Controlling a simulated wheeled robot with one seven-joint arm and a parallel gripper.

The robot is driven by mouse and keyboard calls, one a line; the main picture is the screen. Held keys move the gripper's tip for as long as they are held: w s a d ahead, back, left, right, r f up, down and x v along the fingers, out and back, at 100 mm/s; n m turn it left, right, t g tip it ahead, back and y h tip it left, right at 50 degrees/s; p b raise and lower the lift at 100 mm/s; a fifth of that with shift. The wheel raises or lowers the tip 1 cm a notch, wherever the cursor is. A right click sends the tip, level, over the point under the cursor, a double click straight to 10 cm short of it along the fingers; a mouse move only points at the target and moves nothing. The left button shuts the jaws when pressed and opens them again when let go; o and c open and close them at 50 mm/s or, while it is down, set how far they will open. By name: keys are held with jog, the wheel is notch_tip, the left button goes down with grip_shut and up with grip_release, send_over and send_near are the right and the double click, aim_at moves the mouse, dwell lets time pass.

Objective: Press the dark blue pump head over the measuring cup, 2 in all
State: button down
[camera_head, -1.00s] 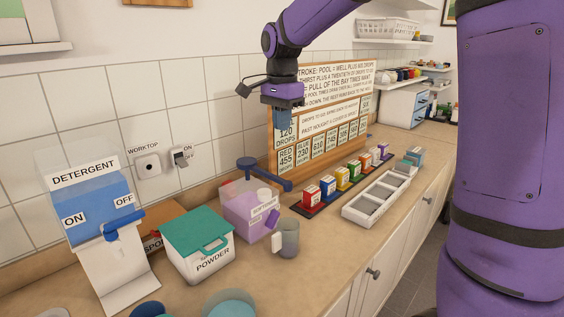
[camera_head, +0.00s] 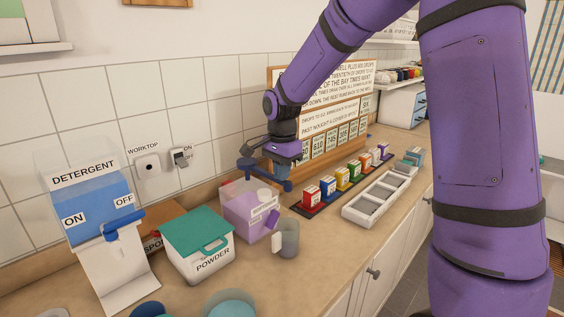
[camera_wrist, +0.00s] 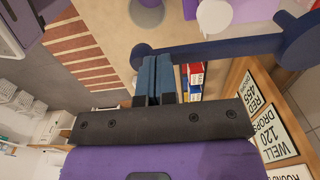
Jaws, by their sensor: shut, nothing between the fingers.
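The dark blue pump head (camera_head: 248,163) tops a clear container behind the purple carton, its spout arm reaching right. In the wrist view the pump head's round knob (camera_wrist: 300,40) is at the right, and its bar crosses leftward just beyond my fingertips. The grey measuring cup (camera_head: 289,240) with a white handle stands on the worktop in front, beside the purple carton. My gripper (camera_head: 281,178) points down at the spout end, in front of the sign. Its blue fingers (camera_wrist: 158,66) are shut and empty. I cannot tell whether they touch the pump.
A purple carton (camera_head: 243,213), a powder box with green lid (camera_head: 197,240) and a detergent dispenser (camera_head: 97,222) stand to the left. Coloured small boxes (camera_head: 342,181) and a white tray (camera_head: 375,201) lie right. A lettered sign board (camera_head: 345,106) stands behind.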

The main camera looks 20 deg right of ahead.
aim_at(282, 185)
jog(key=shift+f, duration=0.2)
jog(key=shift+f, duration=1.7)
jog(key=shift+s, duration=0.1)
notch_tip(282, 185, up, 11)
jog(key=shift+r, duration=0.1)
dwell(0.5)
